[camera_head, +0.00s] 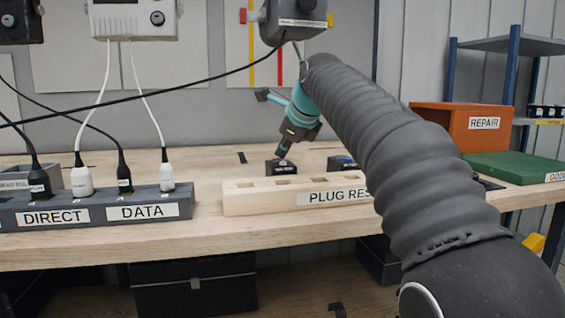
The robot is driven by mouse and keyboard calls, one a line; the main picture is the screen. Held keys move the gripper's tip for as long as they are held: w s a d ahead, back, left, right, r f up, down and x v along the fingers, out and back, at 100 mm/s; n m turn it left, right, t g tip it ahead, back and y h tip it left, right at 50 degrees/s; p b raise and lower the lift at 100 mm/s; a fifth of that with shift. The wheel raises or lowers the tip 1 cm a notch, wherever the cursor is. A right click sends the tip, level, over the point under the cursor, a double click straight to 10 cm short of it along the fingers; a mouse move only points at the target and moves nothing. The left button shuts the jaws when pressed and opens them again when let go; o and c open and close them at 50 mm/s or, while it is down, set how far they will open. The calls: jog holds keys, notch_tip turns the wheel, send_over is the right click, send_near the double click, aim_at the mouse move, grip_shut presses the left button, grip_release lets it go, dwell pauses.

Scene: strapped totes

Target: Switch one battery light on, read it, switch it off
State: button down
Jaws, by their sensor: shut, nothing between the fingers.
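A small black box (281,167), which looks like a battery light, sits on the workbench (60,252) behind the wooden plug rest. My gripper (283,154) points down over this box, shut and empty. Its tip is at or just above the box's top; I cannot tell whether they touch. I cannot make out a lit lamp or a reading on either box.
The wooden plug rest (240,207) and a grey socket block (100,222) with several plugs line the front. White and black cables hang at left, one crossing above. An orange REPAIR bin (440,126) and a green tray (520,166) stand right, beyond my arm.

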aim_at(284, 163)
jog(key=shift+f, duration=0.15)
jog(key=shift+f, duration=0.3)
jog(key=shift+r, duration=0.1)
dwell(0.4)
jog(key=shift+r+p, duration=0.4)
jog(key=shift+p, duration=0.15)
notch_tip(284, 163, up, 2)
jog(key=shift+r+p, duration=0.1)
jog(key=shift+p, duration=1.1)
jog(key=shift+r, duration=1.85)
